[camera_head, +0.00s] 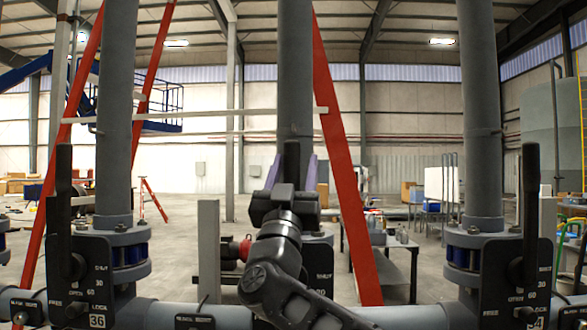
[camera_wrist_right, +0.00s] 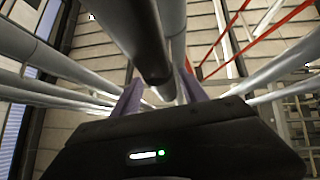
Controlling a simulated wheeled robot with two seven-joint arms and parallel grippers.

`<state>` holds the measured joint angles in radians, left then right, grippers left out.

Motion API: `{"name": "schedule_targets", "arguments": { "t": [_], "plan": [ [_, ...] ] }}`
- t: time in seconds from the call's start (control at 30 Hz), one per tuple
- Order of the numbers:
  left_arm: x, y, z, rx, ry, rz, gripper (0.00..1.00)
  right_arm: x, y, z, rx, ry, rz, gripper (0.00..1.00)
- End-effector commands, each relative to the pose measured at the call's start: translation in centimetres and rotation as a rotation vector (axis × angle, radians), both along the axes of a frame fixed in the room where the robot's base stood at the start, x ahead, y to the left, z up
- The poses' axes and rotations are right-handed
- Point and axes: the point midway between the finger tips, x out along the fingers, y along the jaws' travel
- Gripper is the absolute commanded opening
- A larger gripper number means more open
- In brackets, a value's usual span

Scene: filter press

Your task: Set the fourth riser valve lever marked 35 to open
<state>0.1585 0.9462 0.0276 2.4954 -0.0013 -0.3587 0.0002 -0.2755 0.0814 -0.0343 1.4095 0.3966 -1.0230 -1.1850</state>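My right gripper (camera_head: 292,172) is in front of the middle riser, with its purple fingers apart on either side of an upright black lever (camera_head: 291,155). In the right wrist view, the fingers (camera_wrist_right: 160,95) stand open with the dark lever (camera_wrist_right: 142,40) between them; no clear contact shows. The middle valve's plate (camera_head: 322,278) is mostly hidden behind my right arm, and its number cannot be read. It lies between the plates marked 36 and 34. My left gripper is not in view.
The left valve has an upright black lever (camera_head: 63,205) and a plate marked 36 (camera_head: 97,321). The right valve has an upright lever (camera_head: 530,205) and a plate marked 34 (camera_head: 534,322). Grey risers (camera_head: 118,110) and a horizontal pipe (camera_head: 410,317) surround my arm. Red struts (camera_head: 345,170) stand behind.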

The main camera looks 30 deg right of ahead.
Motion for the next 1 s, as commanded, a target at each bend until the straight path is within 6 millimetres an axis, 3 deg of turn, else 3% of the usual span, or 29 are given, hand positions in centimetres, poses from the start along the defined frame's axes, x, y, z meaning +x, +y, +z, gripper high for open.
{"name": "schedule_targets", "arguments": {
  "t": [0.27,0.73,1.0],
  "plan": [
    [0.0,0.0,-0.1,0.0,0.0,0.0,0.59,-0.1,0.3,-0.3,-0.003,0.002,0.002,0.5],
    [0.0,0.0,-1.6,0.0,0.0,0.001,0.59,-3.5,3.3,-5.0,-0.001,0.003,0.001,0.5],
    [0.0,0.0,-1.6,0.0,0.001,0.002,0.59,-4.1,3.8,-5.5,-0.001,0.001,0.0,0.5]
  ]
}}
